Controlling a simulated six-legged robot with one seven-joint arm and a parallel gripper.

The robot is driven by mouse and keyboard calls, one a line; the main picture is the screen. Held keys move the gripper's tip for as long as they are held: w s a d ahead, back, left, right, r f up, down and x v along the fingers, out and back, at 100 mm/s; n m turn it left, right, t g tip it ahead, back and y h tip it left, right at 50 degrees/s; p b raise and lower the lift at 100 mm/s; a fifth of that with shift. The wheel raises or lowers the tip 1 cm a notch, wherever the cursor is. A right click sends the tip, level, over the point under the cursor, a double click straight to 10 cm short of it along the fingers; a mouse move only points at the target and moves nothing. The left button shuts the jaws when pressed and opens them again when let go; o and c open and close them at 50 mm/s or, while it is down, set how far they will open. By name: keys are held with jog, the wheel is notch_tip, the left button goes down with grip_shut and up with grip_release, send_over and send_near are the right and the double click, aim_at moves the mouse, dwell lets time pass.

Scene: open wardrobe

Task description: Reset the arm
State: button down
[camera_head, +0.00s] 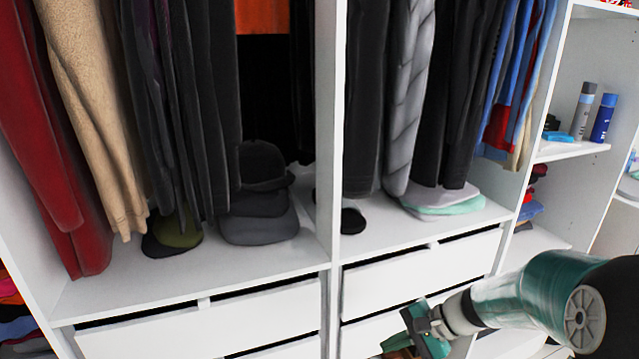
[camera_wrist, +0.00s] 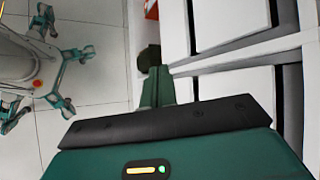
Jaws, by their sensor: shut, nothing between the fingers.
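My gripper (camera_head: 412,340) shows at the lower right of the head view, at the end of my green arm. It is in front of the white drawers (camera_head: 420,262) of the wardrobe and low down. In the wrist view my gripper (camera_wrist: 158,82) has its green fingers together, with nothing seen between them. The lower part of the gripper is cut off in the head view.
Clothes such as a beige coat (camera_head: 95,110) hang above a shelf with grey caps (camera_head: 258,215). Side shelves at right hold a blue spray can (camera_head: 603,118). Pale floor tiles (camera_wrist: 95,115) are open to the left in the wrist view, with my legs beyond.

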jog(key=s+r+n+t+h, duration=0.3)
jog(key=s+r+n+h, duration=0.6)
jog(key=s+r, duration=0.6)
jog(key=shift+s+n+t, duration=0.3)
jog(key=shift+s+n, duration=0.3)
jog(key=shift+s, duration=0.75)
jog(key=shift+d, duration=0.1)
